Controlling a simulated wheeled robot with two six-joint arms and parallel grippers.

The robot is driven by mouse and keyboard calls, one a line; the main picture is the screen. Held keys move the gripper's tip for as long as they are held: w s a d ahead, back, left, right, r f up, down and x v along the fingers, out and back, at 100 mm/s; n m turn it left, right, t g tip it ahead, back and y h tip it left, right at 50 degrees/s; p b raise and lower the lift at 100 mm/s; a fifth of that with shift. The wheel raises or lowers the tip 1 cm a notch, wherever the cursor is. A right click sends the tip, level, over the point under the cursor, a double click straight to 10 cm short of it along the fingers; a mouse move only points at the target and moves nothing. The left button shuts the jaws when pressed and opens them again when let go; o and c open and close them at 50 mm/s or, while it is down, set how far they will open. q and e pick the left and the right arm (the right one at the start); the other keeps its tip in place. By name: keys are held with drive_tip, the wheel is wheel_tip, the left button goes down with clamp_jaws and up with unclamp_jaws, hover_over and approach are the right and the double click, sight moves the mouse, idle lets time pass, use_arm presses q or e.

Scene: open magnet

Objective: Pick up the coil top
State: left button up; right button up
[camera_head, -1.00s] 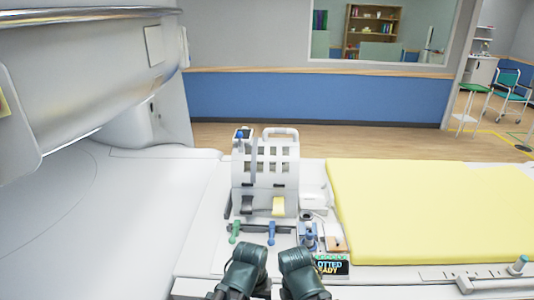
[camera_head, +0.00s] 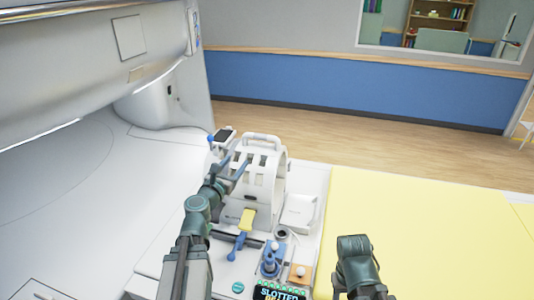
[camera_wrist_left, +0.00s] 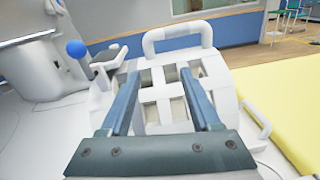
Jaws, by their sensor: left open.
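The coil top is the white slotted cage (camera_head: 268,172) with a loop handle (camera_head: 262,137), standing on the white bed. In the left wrist view the slotted shell (camera_wrist_left: 217,72) and its handle (camera_wrist_left: 178,37) fill the middle. My left gripper (camera_head: 232,165) is open and empty, with two blue fingers at the left side of the cage in the head view. In the left wrist view its fingers (camera_wrist_left: 158,72) reach over the slots, short of the handle. Whether they touch the shell I cannot tell. My right arm shows at the lower right, but its gripper is not visible.
A yellow pad (camera_head: 410,235) covers the bed to the right. A blue-knobbed stand (camera_head: 270,260), an orange block (camera_head: 299,274), a yellow latch (camera_head: 247,218) and a dark sign (camera_head: 278,292) lie before the coil. The scanner bore (camera_head: 85,65) rises at the left.

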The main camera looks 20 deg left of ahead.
sight(244, 142)
use_arm(q)
drive_tip(key=shift+w+a+r+n+y, duration=0.15)
drive_tip(key=shift+a+n+y, duration=0.1)
drive_tip(key=shift+a+n, duration=0.2)
drive_tip(key=shift+w+a+r+n+y, duration=0.15)
drive_tip(key=shift+a+n+y, duration=0.1)
drive_tip(key=shift+a+n, duration=0.15)
drive_tip(key=w, duration=1.3)
drive_tip(key=shift+w+a, duration=0.25)
drive_tip(key=shift+w, duration=0.05)
drive_tip(key=shift+s, duration=0.1)
clamp_jaws()
idle(0.5)
